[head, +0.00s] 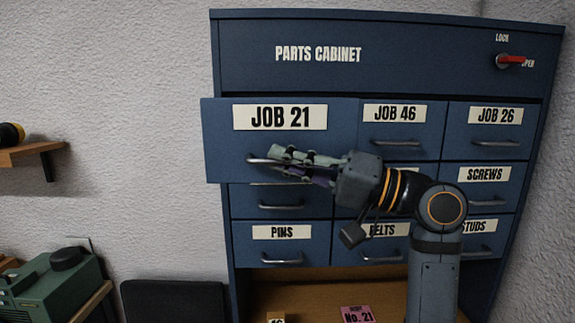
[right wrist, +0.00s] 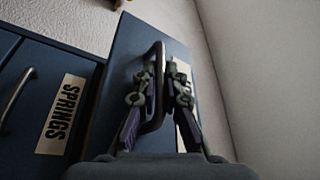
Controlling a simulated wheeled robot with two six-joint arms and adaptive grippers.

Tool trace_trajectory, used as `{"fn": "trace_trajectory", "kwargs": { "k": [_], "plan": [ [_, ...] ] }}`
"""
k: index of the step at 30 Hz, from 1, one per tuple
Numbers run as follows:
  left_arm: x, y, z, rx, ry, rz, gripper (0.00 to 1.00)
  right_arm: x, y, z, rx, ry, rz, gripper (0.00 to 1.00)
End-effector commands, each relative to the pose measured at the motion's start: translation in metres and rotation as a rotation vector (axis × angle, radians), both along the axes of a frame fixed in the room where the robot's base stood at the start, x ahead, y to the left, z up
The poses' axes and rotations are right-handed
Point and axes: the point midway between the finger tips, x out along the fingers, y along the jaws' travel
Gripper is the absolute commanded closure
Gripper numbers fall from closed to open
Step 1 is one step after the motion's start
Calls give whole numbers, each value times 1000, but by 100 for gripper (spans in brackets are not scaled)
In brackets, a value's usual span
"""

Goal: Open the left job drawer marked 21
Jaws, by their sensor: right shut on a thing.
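The drawer marked JOB 21 (head: 220,142) is at the top left of the blue parts cabinet and stands out from the cabinet front, pulled partly open. Its curved metal handle (head: 256,159) is between the fingers of my right gripper (head: 277,160). In the right wrist view the handle (right wrist: 160,62) runs between the two fingers of the right gripper (right wrist: 161,85), which is shut on it. The drawer front (right wrist: 125,45) shows behind it, its label partly hidden by a finger. My left gripper is not in view.
JOB 46 (head: 371,140) and JOB 26 (head: 487,155) drawers look closed. A red lever (head: 511,59) sits between LOCK and OPEN marks. A pink No. 21 card (head: 357,315) lies on the wooden surface below. A shelf (head: 25,151) and green machine (head: 55,285) stand left.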

Motion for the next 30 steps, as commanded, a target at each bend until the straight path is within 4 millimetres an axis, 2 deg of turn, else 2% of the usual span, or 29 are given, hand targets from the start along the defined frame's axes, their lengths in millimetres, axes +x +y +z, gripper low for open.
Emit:
{"fn": "trace_trajectory", "kwargs": {
  "k": [1,4,13,14,16,25,30],
  "plan": [
    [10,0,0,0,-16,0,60,-1,0,-2,-3,2,0,100],
    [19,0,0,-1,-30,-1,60,-3,0,-1,-2,2,0,100],
    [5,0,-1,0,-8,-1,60,-3,0,-1,-2,2,0,100],
    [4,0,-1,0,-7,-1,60,-3,0,-1,-2,2,0,88],
    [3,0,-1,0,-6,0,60,-3,0,-1,-1,2,-1,80],
    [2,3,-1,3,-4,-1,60,-3,-1,-1,-2,1,-1,80],
    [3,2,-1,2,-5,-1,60,-6,-17,-6,-6,0,-7,80]
  ]
}}
